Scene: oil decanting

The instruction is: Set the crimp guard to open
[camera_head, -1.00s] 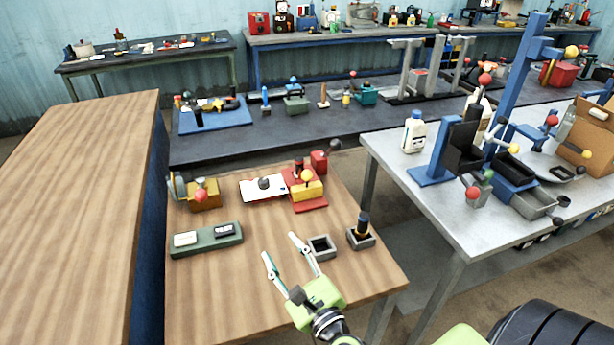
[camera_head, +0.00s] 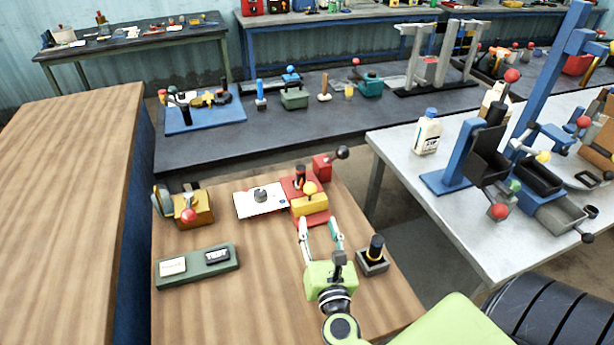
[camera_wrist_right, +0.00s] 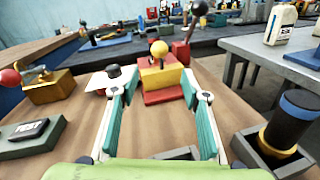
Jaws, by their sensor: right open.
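A red and yellow device (camera_head: 310,205) stands at the far right part of the wooden bench, with a yellow ball knob, a black-topped post and a red block with a dark-knobbed lever (camera_head: 331,162). I take it as the crimp station; which part is the guard I cannot tell. It also shows in the right wrist view (camera_wrist_right: 160,78), straight ahead between the fingers. My right gripper (camera_head: 319,226) is open and empty, just on the near side of the device, fingers pointing at it. It also shows in the right wrist view (camera_wrist_right: 153,84). My left gripper is not in view.
A white plate with a dark knob (camera_head: 262,202) lies left of the device. A brass block with a red ball (camera_head: 195,208) and a green tray with labels (camera_head: 197,267) are further left. A dark cylinder in a grey holder (camera_head: 375,255) stands right of my gripper. The bench's near left is clear.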

